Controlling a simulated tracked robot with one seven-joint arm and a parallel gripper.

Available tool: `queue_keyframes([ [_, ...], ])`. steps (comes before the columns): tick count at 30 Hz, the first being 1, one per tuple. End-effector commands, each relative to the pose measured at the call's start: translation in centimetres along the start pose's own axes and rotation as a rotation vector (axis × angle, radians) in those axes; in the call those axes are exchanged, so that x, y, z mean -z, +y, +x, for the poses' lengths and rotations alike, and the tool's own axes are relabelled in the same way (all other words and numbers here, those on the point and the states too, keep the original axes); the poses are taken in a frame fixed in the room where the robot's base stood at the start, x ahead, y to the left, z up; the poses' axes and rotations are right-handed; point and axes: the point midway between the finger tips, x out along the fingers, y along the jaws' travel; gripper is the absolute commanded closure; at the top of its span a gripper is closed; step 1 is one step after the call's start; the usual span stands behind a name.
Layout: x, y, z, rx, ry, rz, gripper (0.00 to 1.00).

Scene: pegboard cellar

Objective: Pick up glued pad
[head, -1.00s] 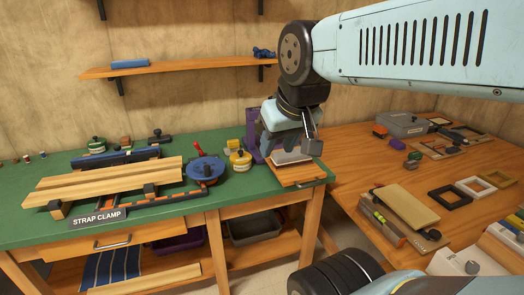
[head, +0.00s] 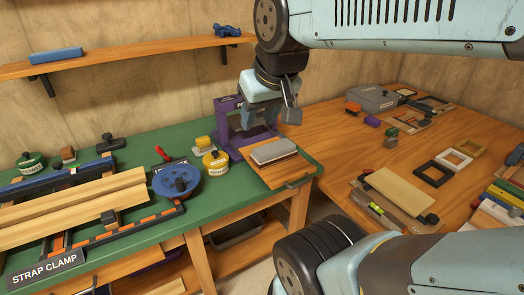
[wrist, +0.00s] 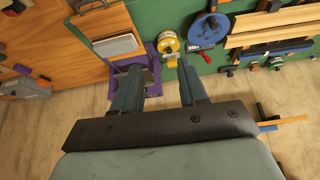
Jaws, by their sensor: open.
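A flat grey-topped block with a pale edge (head: 273,152), which looks like the glued pad, lies on a small wooden board (head: 262,176) at the right corner of the green bench. It also shows in the wrist view (wrist: 115,45), left of my fingers. My gripper (head: 266,116) is open and empty, above and behind the block, in front of a purple stand (head: 226,138). In the wrist view, my gripper's two fingers (wrist: 158,68) are apart with nothing between them. The left finger overlaps the purple stand (wrist: 154,62) in that view.
A yellow tin (head: 216,161) and a blue round tool (head: 176,181) stand left of the board. A strap clamp with planks (head: 75,205) fills the bench's left. The wooden table (head: 340,125) at right holds frames and a grey box. A shelf (head: 110,58) hangs behind.

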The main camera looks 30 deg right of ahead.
Motion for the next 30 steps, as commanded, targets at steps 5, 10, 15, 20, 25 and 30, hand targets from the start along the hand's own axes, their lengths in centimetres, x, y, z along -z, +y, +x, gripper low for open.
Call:
queue_keyframes([
  [5,0.5,0.2,0.3,-0.009,-0.011,0.029,0.4],
  [10,2.4,1.8,1.9,-0.052,-0.058,0.163,0.24],
  [15,5.2,3.4,4.6,-0.129,-0.107,0.364,0.08],
  [20,7.5,4.9,7.6,-0.21,-0.142,0.551,0.0],
  [25,9.8,6.7,11.2,-0.302,-0.16,0.743,0.0],
  [30,11.6,8.4,15.2,-0.399,-0.163,0.924,0.0],
])
